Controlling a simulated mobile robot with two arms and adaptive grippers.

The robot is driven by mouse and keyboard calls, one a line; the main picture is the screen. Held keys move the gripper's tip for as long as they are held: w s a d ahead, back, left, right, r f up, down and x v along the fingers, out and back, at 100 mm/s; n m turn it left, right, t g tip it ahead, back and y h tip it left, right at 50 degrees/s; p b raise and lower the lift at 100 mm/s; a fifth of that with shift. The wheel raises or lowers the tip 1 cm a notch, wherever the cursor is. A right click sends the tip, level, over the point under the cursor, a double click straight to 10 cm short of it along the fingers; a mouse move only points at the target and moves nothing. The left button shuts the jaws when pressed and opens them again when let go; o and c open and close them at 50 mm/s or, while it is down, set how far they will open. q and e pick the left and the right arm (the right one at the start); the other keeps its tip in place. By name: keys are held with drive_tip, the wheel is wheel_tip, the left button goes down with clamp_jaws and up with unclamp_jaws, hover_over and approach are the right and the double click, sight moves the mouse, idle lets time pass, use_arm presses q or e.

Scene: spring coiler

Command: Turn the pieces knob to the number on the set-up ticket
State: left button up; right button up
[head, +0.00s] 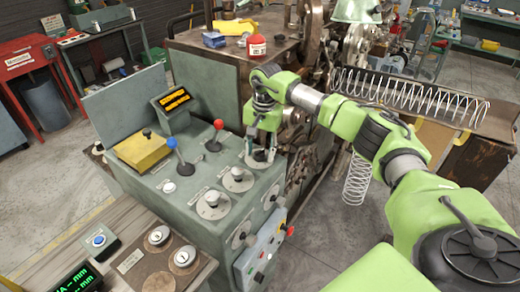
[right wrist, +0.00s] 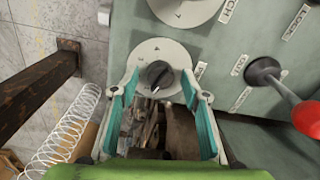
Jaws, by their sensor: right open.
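My right gripper (head: 262,150) is open above a round pale dial at the far right corner of the green machine's top panel. In the right wrist view the fingers of my right gripper (right wrist: 160,82) are on either side of a dark knob (right wrist: 158,75) on that dial (right wrist: 145,50). A gap shows between the knob and each finger; contact is not visible. A white pointer mark on the knob faces the gripper. The label beside it is too small to read, so I cannot tell whether it is the pieces knob. I cannot pick out the set-up ticket. My left gripper is out of view.
More dials (head: 238,180) lie in a row beside it. A red-knobbed lever (head: 218,125), a blue-knobbed lever (head: 172,143) and a yellow box (head: 143,150) stand on the panel. A long spring (head: 410,92) lies in a trough on the right.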

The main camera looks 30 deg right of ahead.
drive_tip(key=c, duration=1.1)
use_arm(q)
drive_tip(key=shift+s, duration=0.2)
